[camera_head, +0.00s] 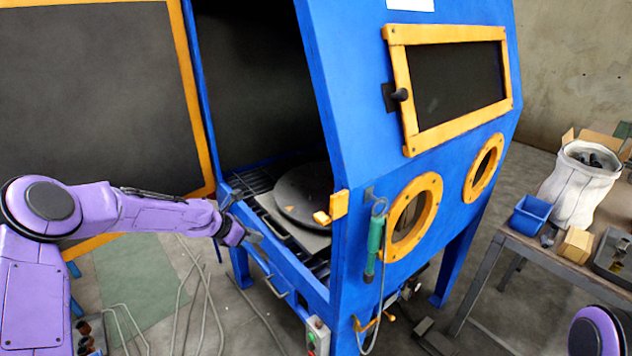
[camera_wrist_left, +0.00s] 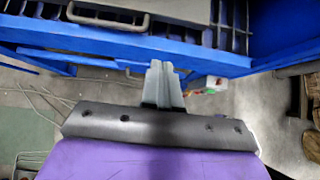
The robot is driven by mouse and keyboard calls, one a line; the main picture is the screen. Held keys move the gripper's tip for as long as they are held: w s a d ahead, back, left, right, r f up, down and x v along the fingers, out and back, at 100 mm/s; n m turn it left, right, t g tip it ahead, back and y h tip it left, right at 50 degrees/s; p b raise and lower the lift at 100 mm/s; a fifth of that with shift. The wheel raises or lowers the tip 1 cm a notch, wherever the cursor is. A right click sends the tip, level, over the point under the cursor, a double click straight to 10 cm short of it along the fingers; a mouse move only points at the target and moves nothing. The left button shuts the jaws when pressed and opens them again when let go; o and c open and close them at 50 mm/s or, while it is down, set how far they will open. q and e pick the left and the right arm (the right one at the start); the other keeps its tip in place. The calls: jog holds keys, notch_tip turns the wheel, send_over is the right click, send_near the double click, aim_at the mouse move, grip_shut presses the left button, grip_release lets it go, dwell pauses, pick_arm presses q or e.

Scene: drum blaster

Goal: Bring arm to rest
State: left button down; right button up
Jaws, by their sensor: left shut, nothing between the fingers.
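My purple left arm reaches in from the left in the head view. Its left gripper (camera_head: 254,237) is at the front edge of the open blue blasting cabinet (camera_head: 333,110), close to the cabinet's lower rim. In the left wrist view the grey fingers of the left gripper (camera_wrist_left: 162,72) are together with nothing between them, and the blue rim (camera_wrist_left: 110,45) runs just ahead of them. I cannot tell whether they touch it. Inside the cabinet a dark round turntable (camera_head: 303,193) lies on a slatted floor. Only a purple joint of my right arm shows at the lower right; its gripper is out of view.
The cabinet's orange-edged door (camera_head: 185,90) stands open on the left. A green-handled tool (camera_head: 374,245) hangs at the front. A table (camera_head: 540,250) at the right bears a blue bin (camera_head: 530,216), a white sack (camera_head: 578,190) and boxes. Cables lie on the floor below my left arm.

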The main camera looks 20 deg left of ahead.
pick_arm(q)
jog(key=shift+d, duration=0.1)
jog(key=s+d+f+m+y+b, duration=0.1)
jog(key=s+d+f+m+y, duration=0.2)
jog(key=s+f+m+y, duration=0.75)
jog(key=s+d+f+m+g, duration=0.1)
jog(key=s+f+m, duration=0.3)
jog(key=s, duration=0.6)
jog(key=s+d+f+m+g+h+b, duration=0.1)
jog(key=s+f+m, duration=0.3)
jog(key=s, duration=0.6)
jog(key=s+d+f+m+g+h+b, duration=0.1)
jog(key=s+f+m, duration=0.3)
jog(key=s, duration=0.6)
jog(key=shift+s+d+f+g, duration=0.35)
jog(key=shift+d+f+g, duration=0.35)
jog(key=shift+d+f, duration=0.1)
pick_arm(e)
notch_tip(320, 180, down, 3)
jog(key=shift+w+d+f, duration=0.1)
jog(key=shift+f, duration=0.1)
jog(key=shift+c, duration=0.3)
